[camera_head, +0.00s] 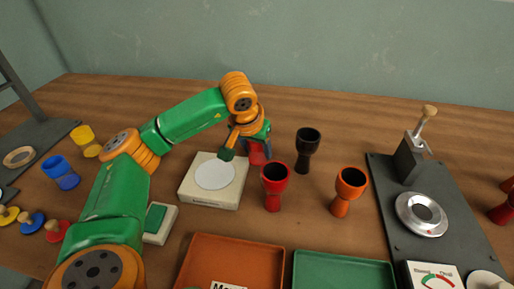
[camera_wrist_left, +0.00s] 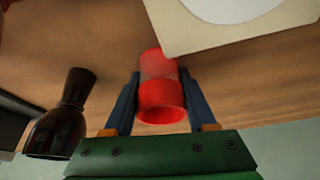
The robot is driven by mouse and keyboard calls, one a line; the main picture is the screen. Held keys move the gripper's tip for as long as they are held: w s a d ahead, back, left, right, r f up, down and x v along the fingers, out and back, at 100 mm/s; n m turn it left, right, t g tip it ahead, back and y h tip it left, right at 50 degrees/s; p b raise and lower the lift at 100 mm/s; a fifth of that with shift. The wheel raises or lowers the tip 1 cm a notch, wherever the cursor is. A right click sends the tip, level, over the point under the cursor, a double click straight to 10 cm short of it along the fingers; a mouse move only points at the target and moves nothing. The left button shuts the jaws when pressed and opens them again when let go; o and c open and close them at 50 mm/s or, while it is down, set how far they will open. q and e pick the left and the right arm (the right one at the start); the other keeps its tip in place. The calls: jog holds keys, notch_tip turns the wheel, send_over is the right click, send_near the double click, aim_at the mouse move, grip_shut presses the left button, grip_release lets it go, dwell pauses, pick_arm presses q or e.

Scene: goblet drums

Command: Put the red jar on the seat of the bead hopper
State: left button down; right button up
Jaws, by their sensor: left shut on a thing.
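The red jar (camera_head: 257,153) is between the fingers of my left gripper (camera_head: 247,146), behind the white pad. In the left wrist view the red jar (camera_wrist_left: 162,100) sits between the two dark blue fingers (camera_wrist_left: 160,100), which are shut on it. In the head view it is partly hidden by the gripper; I cannot tell whether it touches the table. At the far left is a dark stand with a tan ring (camera_head: 19,157), which may be the bead hopper's seat; the frame cuts off part of it. My right gripper is not in view.
A cream block with a white disc (camera_head: 215,175) stands beside the gripper. Red (camera_head: 273,186), black (camera_head: 307,149) and orange (camera_head: 347,190) goblets stand right of it. Yellow (camera_head: 86,140) and blue (camera_head: 61,171) jars stand left. Brown (camera_head: 231,263) and green (camera_head: 342,271) trays lie in front.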

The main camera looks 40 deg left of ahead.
pick_arm(q)
jog(key=shift+f, duration=0.1)
jog(key=shift+c, duration=1)
grip_release()
